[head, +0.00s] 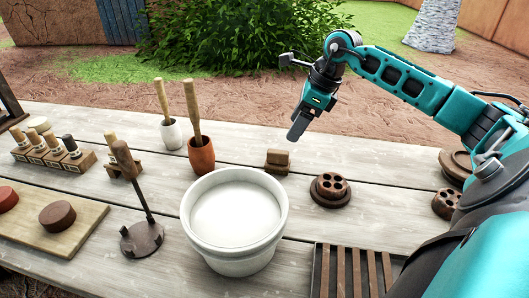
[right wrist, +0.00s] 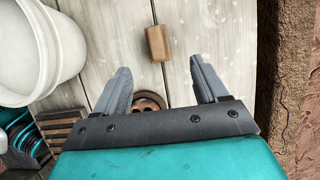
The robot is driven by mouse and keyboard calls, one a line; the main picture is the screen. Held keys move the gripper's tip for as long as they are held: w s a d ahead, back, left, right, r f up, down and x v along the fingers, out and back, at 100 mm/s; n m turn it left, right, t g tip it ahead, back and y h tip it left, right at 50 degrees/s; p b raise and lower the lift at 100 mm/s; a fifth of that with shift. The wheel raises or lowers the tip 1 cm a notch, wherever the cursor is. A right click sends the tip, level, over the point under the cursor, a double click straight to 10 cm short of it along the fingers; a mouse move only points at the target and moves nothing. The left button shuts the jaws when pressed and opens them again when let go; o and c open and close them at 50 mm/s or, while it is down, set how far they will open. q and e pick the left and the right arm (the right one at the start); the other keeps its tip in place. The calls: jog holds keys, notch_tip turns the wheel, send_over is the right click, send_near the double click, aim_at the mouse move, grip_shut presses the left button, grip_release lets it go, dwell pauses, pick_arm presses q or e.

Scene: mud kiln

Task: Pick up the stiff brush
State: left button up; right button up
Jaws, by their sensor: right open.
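A small brown wooden block (head: 278,160), which looks like the stiff brush, lies on the plank table just beyond the white bucket. Its bristles cannot be made out. It also shows in the right wrist view (right wrist: 157,43), ahead of and between the lines of my fingers. My right gripper (head: 298,130) hangs above the table, above and a little beyond the block, apart from it. In the right wrist view its two fingers (right wrist: 160,68) stand wide open with nothing between them. My left gripper is not in view.
A white bucket (head: 235,255) stands in front of the block. A round brown piece with holes (head: 330,190) lies to its right. A terracotta pot with a wooden handle (head: 201,155) stands to its left. A slatted rack (head: 350,275) is at the front.

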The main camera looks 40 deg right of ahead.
aim_at(281, 151)
jog(key=x, duration=1.2)
jog(key=shift+s+a+f, duration=0.1)
jog(key=shift+a+f, duration=0.15)
jog(key=shift+f, duration=0.05)
jog(key=shift+c, duration=0.4)
jog(key=c, duration=1.1)
